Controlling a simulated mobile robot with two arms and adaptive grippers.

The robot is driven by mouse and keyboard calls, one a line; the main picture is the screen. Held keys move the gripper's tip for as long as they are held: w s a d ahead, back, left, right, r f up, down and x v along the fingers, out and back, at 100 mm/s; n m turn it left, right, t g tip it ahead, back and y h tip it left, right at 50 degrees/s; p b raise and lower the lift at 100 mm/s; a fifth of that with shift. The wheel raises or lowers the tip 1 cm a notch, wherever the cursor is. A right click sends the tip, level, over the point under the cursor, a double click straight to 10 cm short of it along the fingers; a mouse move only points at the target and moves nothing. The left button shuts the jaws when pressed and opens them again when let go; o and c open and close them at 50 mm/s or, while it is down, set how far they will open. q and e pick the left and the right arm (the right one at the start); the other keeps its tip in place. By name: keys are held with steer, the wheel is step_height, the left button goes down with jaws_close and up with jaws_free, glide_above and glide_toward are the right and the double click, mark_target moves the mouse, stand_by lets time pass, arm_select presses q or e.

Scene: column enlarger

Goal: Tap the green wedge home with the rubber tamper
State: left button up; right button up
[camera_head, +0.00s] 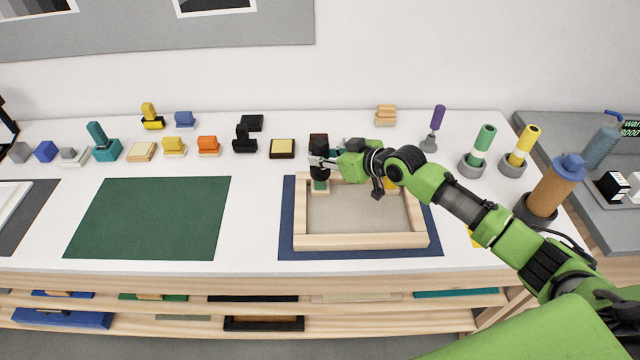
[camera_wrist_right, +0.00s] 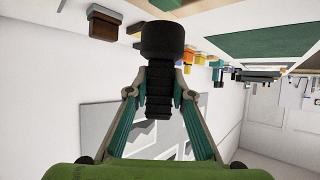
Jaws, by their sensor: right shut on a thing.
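My right gripper (camera_head: 322,162) is shut on the black rubber tamper (camera_head: 320,174) over the far left corner of the wooden frame (camera_head: 362,241). In the right wrist view the tamper (camera_wrist_right: 161,45) shows its broad round head and ribbed handle between the fingers (camera_wrist_right: 158,88). The green wedge (camera_head: 320,186) sits at that frame corner, directly below the tamper head. Whether the two touch, I cannot tell. A yellow wedge (camera_head: 391,184) shows at the far right corner, partly behind my arm. My left gripper is out of view.
The frame lies on a blue mat (camera_head: 286,225); a bare green mat (camera_head: 150,218) lies to the left. A brown block (camera_head: 318,139) stands just behind the gripper. Several stamps and blocks line the back. Coloured-handled tools in round bases, such as the green one (camera_head: 484,140), stand right.

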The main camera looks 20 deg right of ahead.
mark_target(322, 144)
steer(key=shift+w+r, duration=0.1)
steer(key=shift+r, duration=0.1)
jaws_close()
steer(key=shift+r, duration=0.15)
steer(key=shift+r+p, duration=2.55)
steer(key=shift+r, duration=0.45)
steer(key=shift+f, duration=0.15)
